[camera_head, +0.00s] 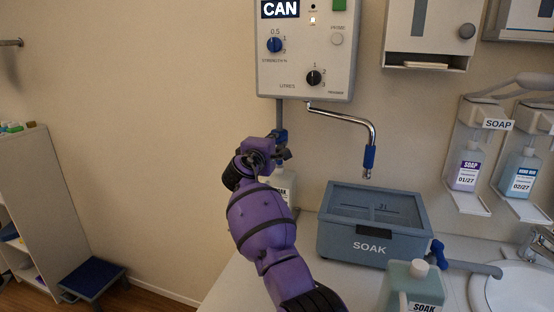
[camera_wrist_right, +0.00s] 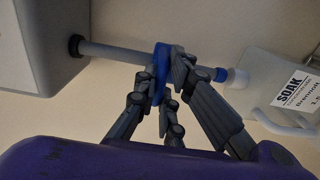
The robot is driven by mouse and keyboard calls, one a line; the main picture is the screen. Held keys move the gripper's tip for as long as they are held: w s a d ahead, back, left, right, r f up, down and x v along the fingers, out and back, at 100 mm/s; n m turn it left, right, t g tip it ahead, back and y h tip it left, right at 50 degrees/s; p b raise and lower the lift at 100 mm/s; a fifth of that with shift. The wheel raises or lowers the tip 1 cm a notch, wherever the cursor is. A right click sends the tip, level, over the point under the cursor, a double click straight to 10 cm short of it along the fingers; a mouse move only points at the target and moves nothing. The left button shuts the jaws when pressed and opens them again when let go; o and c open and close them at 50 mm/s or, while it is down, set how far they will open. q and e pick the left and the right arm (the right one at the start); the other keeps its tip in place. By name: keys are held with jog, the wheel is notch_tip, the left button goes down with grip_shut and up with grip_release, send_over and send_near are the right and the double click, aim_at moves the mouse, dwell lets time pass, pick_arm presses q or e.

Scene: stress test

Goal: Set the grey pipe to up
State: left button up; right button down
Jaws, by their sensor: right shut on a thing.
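The grey pipe (camera_head: 279,112) runs down from the underside of the wall dispenser (camera_head: 305,75) at its left. The canister is partly hidden behind my gripper in the head view (camera_head: 283,184). My left gripper is not in view.
A bent chrome spout (camera_head: 345,116) with a blue end hangs right of the pipe, above a grey SOAK box (camera_head: 370,247). Another SOAK bottle (camera_head: 408,285) stands at the counter's front. Soap holders (camera_head: 467,175) and a sink (camera_head: 510,290) are at right.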

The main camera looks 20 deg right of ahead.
aim_at(273, 131)
jog(key=shift+a+r, duration=0.1)
jog(key=shift+r, duration=1.9)
jog(key=c, duration=1.9)
grip_release()
jog(key=shift+c, duration=0.2)
jog(key=shift+f, duration=0.1)
jog(key=shift+f, duration=0.3)
jog(key=shift+s+a+f, duration=0.1)
jog(key=shift+s+f, duration=0.05)
jog(key=v, duration=1.1)
jog(key=shift+s+a, duration=0.2)
jog(key=shift+s, duration=0.05)
